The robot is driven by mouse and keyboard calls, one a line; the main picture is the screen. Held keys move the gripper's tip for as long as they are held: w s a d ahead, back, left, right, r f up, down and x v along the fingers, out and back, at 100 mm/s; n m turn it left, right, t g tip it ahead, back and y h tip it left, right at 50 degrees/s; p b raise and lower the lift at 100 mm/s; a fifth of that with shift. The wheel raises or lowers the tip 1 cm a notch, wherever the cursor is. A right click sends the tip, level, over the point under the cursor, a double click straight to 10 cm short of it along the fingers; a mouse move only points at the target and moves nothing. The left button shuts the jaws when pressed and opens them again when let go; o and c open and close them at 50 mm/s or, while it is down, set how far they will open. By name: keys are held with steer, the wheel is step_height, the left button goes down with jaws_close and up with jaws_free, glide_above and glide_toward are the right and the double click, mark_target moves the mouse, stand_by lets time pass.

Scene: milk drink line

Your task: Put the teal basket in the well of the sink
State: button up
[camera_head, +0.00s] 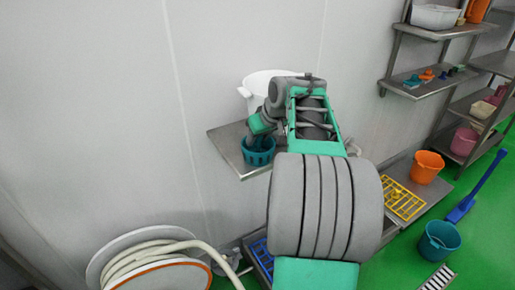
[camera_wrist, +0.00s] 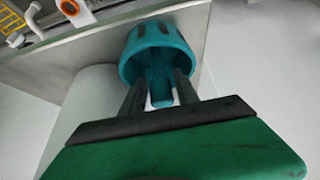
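The teal basket (camera_head: 259,158) is at the front edge of a small steel shelf (camera_head: 228,146) on the wall in the head view. I cannot tell whether it rests there or hangs just above. In the wrist view, the basket (camera_wrist: 160,40) is slotted, with its open end toward me and a central post. My gripper (camera_wrist: 160,80) has its two fingers inside the rim, one on each side of the post; whether they press on it is unclear. My gripper in the head view (camera_head: 260,138) is partly hidden by my arm. I cannot make out the sink well.
A white tub (camera_head: 258,80) stands behind my arm. At right are an orange bucket (camera_head: 427,167), a yellow rack (camera_head: 402,199), a teal bucket (camera_head: 440,240) and stacked shelves (camera_head: 430,90). A hose reel (camera_head: 150,262) is at lower left.

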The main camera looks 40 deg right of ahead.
jaws_close()
stand_by(0.3)
stand_by(0.4)
